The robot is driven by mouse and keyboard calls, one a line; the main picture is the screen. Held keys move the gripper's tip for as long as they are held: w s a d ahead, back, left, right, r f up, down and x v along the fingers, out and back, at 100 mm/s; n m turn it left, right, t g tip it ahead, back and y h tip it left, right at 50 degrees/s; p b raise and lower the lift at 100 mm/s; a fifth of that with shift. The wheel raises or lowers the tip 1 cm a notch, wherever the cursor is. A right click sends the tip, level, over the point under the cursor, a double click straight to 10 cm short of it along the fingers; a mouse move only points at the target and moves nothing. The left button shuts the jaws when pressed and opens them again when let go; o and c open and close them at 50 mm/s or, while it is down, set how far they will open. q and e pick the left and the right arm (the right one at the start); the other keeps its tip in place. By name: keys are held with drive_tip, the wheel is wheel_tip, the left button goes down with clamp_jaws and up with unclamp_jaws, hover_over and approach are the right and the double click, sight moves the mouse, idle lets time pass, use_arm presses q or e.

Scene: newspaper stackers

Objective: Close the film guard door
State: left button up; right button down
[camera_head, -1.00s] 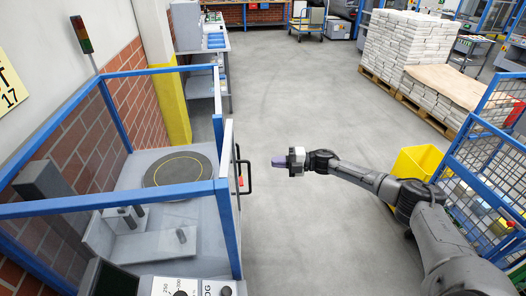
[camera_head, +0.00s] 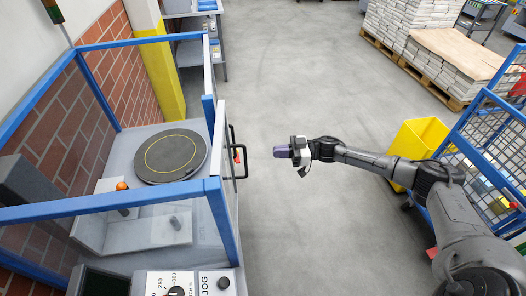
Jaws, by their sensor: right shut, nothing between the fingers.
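The film guard door (camera_head: 226,150) is a pale, narrow-looking panel seen nearly edge-on, at the right side of the blue-framed machine enclosure. A black bar handle (camera_head: 243,162) stands out from its right side, with a small red part beside it. I cannot tell how far the door stands open. My right gripper (camera_head: 282,151) is shut and empty, pointing left toward the handle. In the picture it is a short gap to the right of the handle, not touching it. My left gripper is not in view.
Inside the enclosure is a dark round turntable (camera_head: 171,156). A control panel (camera_head: 190,284) with a JOG button is at the bottom. A yellow bin (camera_head: 418,140) and a blue mesh cage (camera_head: 490,150) stand at right. Paper stacks (camera_head: 405,25) are behind; the middle floor is clear.

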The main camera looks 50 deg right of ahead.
sight(245, 153)
drive_tip(key=x, duration=1.1)
drive_tip(key=shift+w+a, duration=0.1)
drive_tip(key=shift+w, duration=0.05)
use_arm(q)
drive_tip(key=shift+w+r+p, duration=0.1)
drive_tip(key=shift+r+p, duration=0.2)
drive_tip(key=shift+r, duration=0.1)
use_arm(e)
drive_tip(key=shift+x, duration=0.8)
